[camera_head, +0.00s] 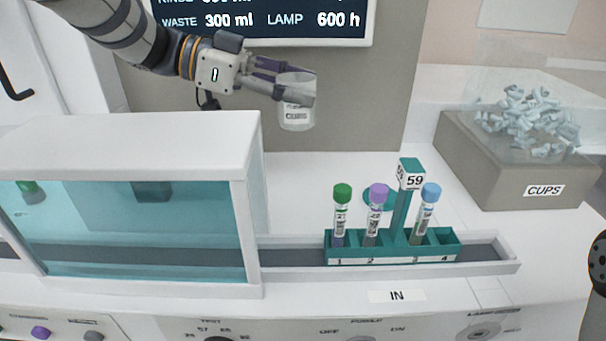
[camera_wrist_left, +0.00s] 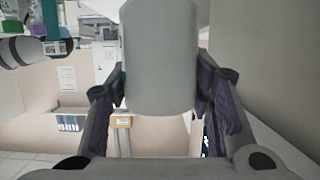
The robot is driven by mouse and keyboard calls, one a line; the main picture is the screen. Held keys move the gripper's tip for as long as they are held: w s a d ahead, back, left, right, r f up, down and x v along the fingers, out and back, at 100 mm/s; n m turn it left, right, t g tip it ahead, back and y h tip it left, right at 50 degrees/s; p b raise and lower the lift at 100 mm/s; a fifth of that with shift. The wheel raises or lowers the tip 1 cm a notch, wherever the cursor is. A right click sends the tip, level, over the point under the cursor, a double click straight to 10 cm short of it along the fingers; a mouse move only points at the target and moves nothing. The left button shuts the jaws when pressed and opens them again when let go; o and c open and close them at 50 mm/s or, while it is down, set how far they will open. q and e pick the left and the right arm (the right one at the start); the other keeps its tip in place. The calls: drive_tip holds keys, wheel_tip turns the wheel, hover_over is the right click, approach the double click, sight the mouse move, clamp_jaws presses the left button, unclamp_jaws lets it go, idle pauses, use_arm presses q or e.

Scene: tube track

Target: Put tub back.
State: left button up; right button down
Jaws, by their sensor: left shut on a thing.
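A small whitish, translucent tub (camera_head: 297,118) with a label reading CUPS hangs in my left gripper (camera_head: 296,92), held upright above the machine's white top. My left gripper is shut on the tub, with its fingers across the tub's upper part. In the left wrist view the tub (camera_wrist_left: 160,60) fills the middle between the two dark fingers. A dark part of my right arm (camera_head: 597,262) shows at the right edge of the head view, and its gripper is out of frame.
A green rack (camera_head: 393,258) with several capped tubes and a "59" flag sits in the track right of the glazed cover (camera_head: 130,230). A grey CUPS bin (camera_head: 480,168) holding small pale cups stands at right. A screen (camera_head: 265,25) hangs behind. White surface between rack and back panel is mostly clear.

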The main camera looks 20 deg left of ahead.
use_arm(q)
wheel_tip(320, 180, down, 12)
drive_tip(key=shift+r+b, duration=0.1)
drive_tip(key=shift+b, duration=0.3)
drive_tip(key=shift+r, duration=0.1)
drive_tip(key=o, duration=1.1)
drive_tip(key=shift+o, duration=0.2)
drive_tip(key=shift+a+r, duration=0.15)
drive_tip(key=shift+a, duration=0.15)
drive_tip(key=v, duration=1.1)
drive_tip(key=shift+s+a, duration=0.15)
drive_tip(key=shift+s, duration=0.05)
